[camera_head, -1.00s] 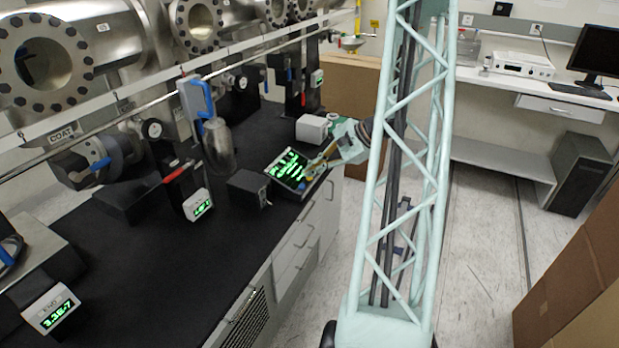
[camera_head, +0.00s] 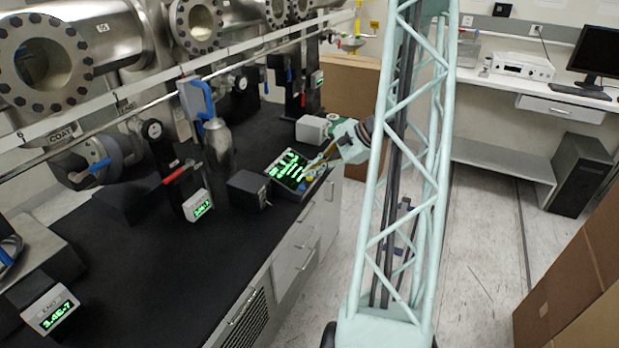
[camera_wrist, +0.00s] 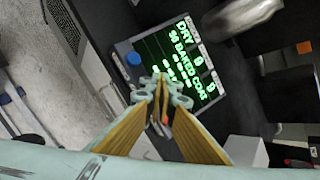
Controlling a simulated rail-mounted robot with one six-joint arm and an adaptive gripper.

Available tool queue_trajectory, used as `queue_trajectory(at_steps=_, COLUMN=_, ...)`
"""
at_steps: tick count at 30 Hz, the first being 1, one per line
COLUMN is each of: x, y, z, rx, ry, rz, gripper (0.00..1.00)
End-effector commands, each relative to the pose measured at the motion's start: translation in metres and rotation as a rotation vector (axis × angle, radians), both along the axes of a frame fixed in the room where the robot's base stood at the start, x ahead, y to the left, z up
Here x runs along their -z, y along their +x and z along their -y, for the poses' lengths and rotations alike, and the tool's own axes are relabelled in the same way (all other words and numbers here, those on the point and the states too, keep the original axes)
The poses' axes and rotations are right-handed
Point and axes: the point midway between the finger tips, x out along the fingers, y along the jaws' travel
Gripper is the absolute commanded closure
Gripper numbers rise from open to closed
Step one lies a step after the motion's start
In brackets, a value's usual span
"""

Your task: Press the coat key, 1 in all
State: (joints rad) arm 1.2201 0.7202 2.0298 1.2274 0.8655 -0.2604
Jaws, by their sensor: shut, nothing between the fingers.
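The control panel (camera_head: 287,168) with a lit green screen sits at the right edge of the black bench. In the wrist view the panel (camera_wrist: 150,45) shows the words DRY, BAKED and COAT, with a blue knob (camera_wrist: 133,59) at its left side. The coat key itself cannot be made out with certainty; my fingers hide the lower part of the panel. My gripper (camera_wrist: 160,88) is shut and empty, its tips over the lower screen edge. In the head view my gripper (camera_head: 314,164) is at the panel's right side. Contact cannot be told.
A dark box (camera_head: 249,190) and a white box (camera_head: 311,129) stand near the panel. A metal cylinder (camera_head: 219,147) and steel vacuum chambers (camera_head: 45,55) line the bench's back. A gauge display (camera_head: 52,311) stands at lower left.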

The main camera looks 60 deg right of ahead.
Motion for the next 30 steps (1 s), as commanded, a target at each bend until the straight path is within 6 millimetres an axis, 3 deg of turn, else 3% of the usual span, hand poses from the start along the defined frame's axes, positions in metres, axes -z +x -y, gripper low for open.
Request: queue_trajectory(at_steps=30, x=-0.022, y=0.0, z=0.0, rx=0.0, ry=-0.001, rz=0.001, gripper=1.0)
